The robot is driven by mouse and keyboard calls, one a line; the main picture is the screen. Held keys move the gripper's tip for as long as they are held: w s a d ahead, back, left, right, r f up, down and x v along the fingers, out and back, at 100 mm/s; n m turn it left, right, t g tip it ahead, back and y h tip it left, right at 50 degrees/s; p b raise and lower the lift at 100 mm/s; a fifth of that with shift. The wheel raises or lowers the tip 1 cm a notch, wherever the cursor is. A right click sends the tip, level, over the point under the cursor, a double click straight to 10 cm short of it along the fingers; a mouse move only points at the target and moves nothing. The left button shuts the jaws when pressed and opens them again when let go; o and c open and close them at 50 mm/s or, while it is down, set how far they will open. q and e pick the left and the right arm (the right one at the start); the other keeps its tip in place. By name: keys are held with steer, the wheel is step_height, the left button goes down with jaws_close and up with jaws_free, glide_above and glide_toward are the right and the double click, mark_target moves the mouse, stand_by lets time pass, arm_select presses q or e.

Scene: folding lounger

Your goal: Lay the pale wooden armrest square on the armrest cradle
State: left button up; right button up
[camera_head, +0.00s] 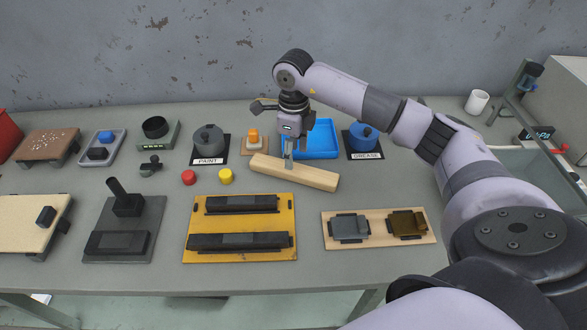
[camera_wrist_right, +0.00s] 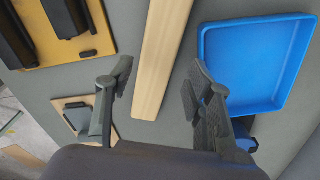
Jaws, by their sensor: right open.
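The pale wooden armrest (camera_head: 295,173) is a long bar lying slightly slanted on the bench, behind the yellow board (camera_head: 240,256). In the right wrist view, the armrest (camera_wrist_right: 161,60) runs between the spread fingers. My right gripper (camera_head: 289,160) is over the middle of the armrest, pointing down. It also shows in the wrist view (camera_wrist_right: 160,72), open, with a finger to each side of the bar and nothing clasped. The yellow board carries two long black holders (camera_head: 242,204), which look like the armrest cradle. My left gripper is not in view.
A blue tray (camera_head: 310,153) is close behind the armrest, beside the grease pot (camera_head: 363,136). Red (camera_head: 189,177) and yellow (camera_head: 226,176) knobs stand left of the bar. A wooden board (camera_head: 379,242) with two metal blocks lies front right. Bare bench separates the armrest from both boards.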

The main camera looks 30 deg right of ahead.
mark_target(294, 168)
step_height(294, 168, down, 6)
steer(key=shift+s+a+r+p, duration=0.1)
steer(key=shift+r+p, duration=0.15)
steer(key=shift+p, duration=0.8)
steer(key=shift+f, duration=0.25)
steer(key=shift+c, duration=0.4)
steer(key=c, duration=1.1)
